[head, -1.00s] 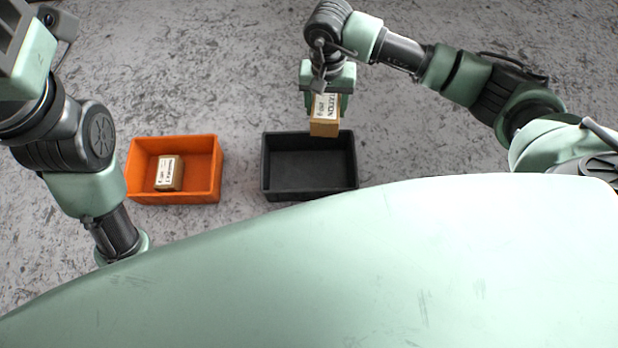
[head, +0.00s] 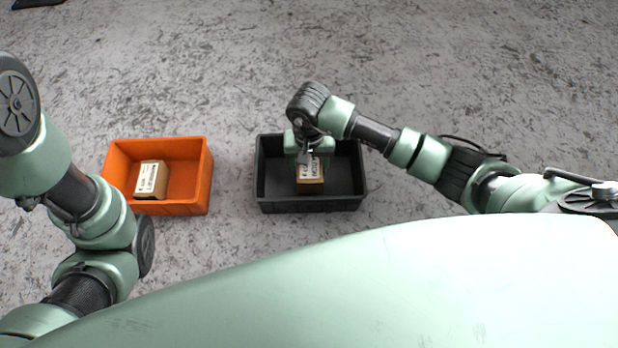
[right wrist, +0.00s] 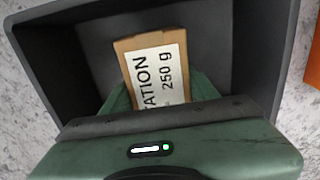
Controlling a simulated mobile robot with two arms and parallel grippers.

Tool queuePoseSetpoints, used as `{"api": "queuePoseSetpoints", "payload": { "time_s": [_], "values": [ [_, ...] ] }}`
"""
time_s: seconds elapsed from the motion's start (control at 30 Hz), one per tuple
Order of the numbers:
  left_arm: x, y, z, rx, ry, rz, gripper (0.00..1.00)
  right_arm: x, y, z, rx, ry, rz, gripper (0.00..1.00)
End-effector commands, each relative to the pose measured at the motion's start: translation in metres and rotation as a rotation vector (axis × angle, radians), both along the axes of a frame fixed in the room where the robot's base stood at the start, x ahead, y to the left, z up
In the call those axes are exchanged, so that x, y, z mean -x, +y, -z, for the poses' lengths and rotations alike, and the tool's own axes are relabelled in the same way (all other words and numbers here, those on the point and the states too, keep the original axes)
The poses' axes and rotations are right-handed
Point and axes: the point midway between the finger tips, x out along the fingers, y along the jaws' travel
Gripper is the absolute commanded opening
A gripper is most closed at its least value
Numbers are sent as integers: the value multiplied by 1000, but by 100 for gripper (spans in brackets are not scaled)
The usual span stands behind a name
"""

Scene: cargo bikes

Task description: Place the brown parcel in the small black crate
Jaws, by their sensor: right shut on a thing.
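The brown parcel (head: 311,176) with a white printed label is held in my right gripper (head: 309,160), over or inside the small black crate (head: 310,205). In the right wrist view the parcel (right wrist: 155,70) sits between my right fingers (right wrist: 160,95), with the dark crate walls (right wrist: 50,70) around it. I cannot tell whether the parcel touches the crate floor. My left arm is at the left of the head view; its gripper is out of the frame.
An orange crate (head: 160,208) stands to the left of the black crate and holds another labelled box (head: 151,180). Bare grey floor lies between the two crates and behind them. A dark object (head: 38,3) shows at the top left edge.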

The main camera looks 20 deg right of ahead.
Motion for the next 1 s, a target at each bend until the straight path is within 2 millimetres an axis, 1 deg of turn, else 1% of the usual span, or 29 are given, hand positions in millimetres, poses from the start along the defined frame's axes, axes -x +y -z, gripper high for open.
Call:
{"api": "queuePoseSetpoints", "payload": {
  "time_s": [0.17,0.3,0.37,0.43,0.63,0.77,0.8,0.87,1.0],
  "values": [
    [0,0,10,0,0,0,0,0,1,14,-2,-1,0,6],
    [0,0,28,-1,-1,0,0,1,1,38,-2,2,1,6],
    [0,0,33,-1,-1,0,0,0,1,46,-2,0,0,6],
    [0,0,34,-1,-1,0,0,0,1,48,-2,-2,-1,6],
    [0,0,31,-1,0,0,0,-1,0,45,-1,-1,-1,6],
    [0,0,34,-1,0,0,0,-1,0,49,0,-2,-1,6],
    [0,0,34,-1,0,0,0,-1,0,49,0,-2,-1,64],
    [0,0,33,-1,0,0,0,-1,0,48,-1,-1,0,81],
    [0,0,33,-1,0,0,0,0,0,48,-1,-1,0,81]
  ]
}}
